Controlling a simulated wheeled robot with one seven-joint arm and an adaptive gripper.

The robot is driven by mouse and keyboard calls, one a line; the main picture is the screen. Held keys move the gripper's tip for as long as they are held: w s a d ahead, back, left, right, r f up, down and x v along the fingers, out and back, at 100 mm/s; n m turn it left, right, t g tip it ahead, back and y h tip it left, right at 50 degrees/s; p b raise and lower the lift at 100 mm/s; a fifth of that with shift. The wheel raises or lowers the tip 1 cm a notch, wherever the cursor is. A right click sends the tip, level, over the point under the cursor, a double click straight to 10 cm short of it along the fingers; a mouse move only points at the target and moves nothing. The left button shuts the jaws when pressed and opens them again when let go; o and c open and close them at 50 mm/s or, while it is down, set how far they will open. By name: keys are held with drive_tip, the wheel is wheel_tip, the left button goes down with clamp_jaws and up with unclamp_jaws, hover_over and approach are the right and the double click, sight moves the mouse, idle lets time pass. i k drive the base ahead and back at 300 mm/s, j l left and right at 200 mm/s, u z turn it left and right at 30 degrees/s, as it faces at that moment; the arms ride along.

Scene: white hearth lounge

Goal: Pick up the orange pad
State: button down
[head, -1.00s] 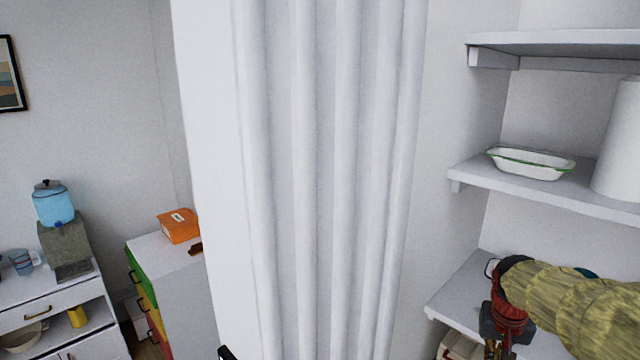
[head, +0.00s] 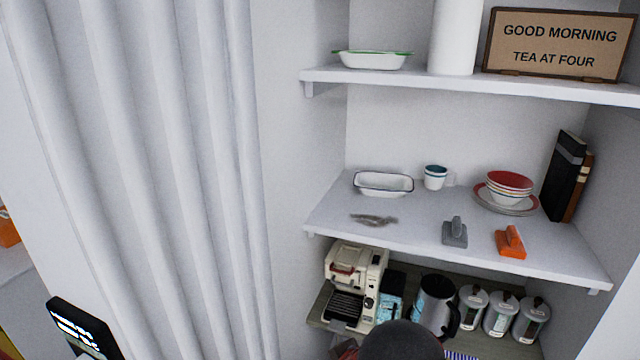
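The orange pad (head: 511,242), a small block with a raised grip on top, lies near the front edge of the middle shelf (head: 390,235), toward its right. A similar grey pad (head: 455,233) lies to its left, apart from it. A dark rounded shape (head: 405,342) at the bottom edge looks like part of my arm. My gripper's fingers do not show, so I cannot see whether they are open or shut.
On the same shelf are a white dish (head: 384,184), a cup (head: 435,177), stacked bowls (head: 509,186), upright books (head: 565,176) and a small greyish item (head: 374,220). A coffee machine (head: 354,285), a kettle (head: 436,303) and jars stand below. A white curtain (head: 150,170) hangs left.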

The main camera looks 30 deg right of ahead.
sight(509, 243)
drive_tip(key=z, duration=1.95)
